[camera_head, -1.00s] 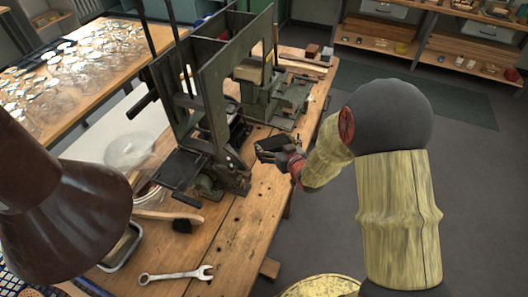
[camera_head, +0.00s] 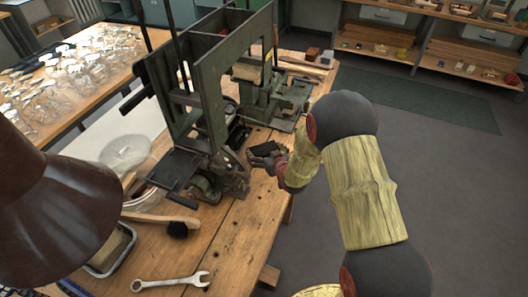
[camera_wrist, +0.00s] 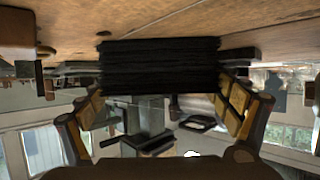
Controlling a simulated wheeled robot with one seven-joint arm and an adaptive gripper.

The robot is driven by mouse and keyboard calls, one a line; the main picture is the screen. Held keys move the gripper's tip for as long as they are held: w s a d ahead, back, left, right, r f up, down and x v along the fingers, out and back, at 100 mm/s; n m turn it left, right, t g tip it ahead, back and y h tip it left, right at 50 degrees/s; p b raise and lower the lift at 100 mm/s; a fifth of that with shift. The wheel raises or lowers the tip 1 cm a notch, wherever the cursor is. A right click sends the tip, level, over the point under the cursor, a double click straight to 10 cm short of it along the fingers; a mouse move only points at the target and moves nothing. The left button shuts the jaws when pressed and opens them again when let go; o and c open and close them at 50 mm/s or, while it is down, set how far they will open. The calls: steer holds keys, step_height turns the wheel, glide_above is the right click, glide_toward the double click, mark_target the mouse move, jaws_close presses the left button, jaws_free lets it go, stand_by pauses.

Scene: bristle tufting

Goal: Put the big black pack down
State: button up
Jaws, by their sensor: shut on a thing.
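The big black pack (camera_head: 267,148) is a dark block of bristle-like strands, held over the right side of the wooden workbench, just right of the green machine. My gripper (camera_head: 264,160) is shut on it. In the wrist view the pack (camera_wrist: 160,68) fills the space between my two yellow-padded fingers, and the bench top (camera_wrist: 230,40) shows at the top of the picture, close to the pack. I cannot tell whether the pack touches the bench. My fingers partly hide it in the head view.
The green machine (camera_head: 215,95) stands left of my gripper, very near. A brush (camera_head: 177,229) and a wrench (camera_head: 170,282) lie on the front of the bench. Bare bench top (camera_head: 235,235) is free in front of my gripper. The bench's right edge is close to my arm.

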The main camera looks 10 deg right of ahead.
steer(key=shift+r, duration=0.1)
steer(key=o, duration=1.1)
steer(key=shift+c, duration=0.2)
